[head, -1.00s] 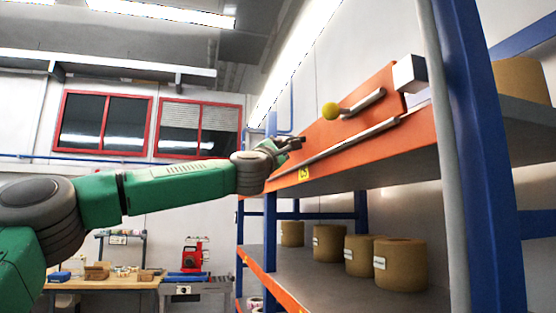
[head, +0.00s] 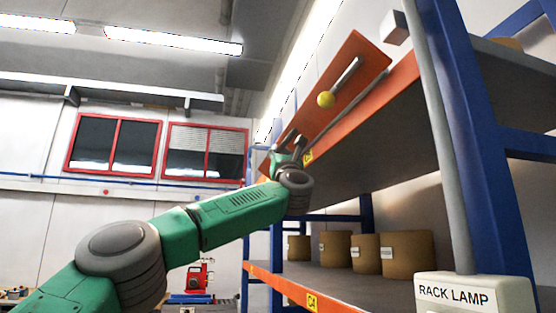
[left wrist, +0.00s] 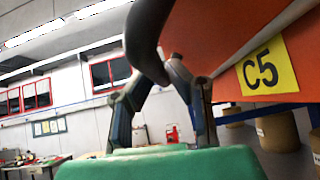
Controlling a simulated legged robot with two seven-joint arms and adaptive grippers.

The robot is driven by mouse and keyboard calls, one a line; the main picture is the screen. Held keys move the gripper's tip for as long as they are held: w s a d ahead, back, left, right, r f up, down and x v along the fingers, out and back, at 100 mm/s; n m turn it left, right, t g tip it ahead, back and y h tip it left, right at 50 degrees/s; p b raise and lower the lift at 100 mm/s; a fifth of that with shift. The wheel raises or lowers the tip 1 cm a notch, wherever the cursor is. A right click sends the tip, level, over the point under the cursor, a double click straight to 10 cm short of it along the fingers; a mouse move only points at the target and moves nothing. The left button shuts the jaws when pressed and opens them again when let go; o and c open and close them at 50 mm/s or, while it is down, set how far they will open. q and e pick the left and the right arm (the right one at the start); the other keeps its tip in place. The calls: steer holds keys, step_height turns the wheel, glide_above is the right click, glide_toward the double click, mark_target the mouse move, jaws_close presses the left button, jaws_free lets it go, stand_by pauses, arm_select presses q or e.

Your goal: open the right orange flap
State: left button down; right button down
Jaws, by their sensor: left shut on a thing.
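The orange flap (head: 345,82) is a long panel above the upper shelf's front edge, slanting up to the right. Its right end stands apart from a white box (head: 395,27). A grey lever with a yellow ball (head: 326,99) sits on its face. The flap also fills the upper part of the left wrist view (left wrist: 210,30). My left gripper (head: 295,143) is at the flap's lower left end. In the left wrist view its fingers (left wrist: 168,85) are closed around a dark curved handle (left wrist: 147,40), partly hidden by them. My right gripper is out of view.
The upper shelf's orange edge carries a yellow C5 label (left wrist: 266,69) close to my left gripper. Brown rolls (head: 407,254) stand on the lower shelf. A blue post (head: 480,150) and a RACK LAMP box (head: 475,298) are at the right. Open room lies left of the rack.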

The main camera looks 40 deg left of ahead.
arm_select(q)
steer(key=shift+w+d+f+n+g+y+p, duration=0.25)
steer(key=shift+f+n+g+y+p, duration=0.55)
steer(key=shift+n+g, duration=1.55)
steer(key=shift+w+d+f+n+g+y+p, duration=0.25)
steer(key=shift+n+g+y+p, duration=0.7)
steer(key=shift+n+g+p, duration=1.35)
steer(key=shift+w+d+f+n+g+y+p, duration=0.1)
steer(key=shift+d+f+n+g+y+p, duration=0.45)
steer(key=shift+n+g, duration=1.9)
steer(key=shift+a+f+n+t+y, duration=0.1)
steer(key=shift+a+n+t+y, duration=0.15)
steer(key=shift+n+t, duration=0.4)
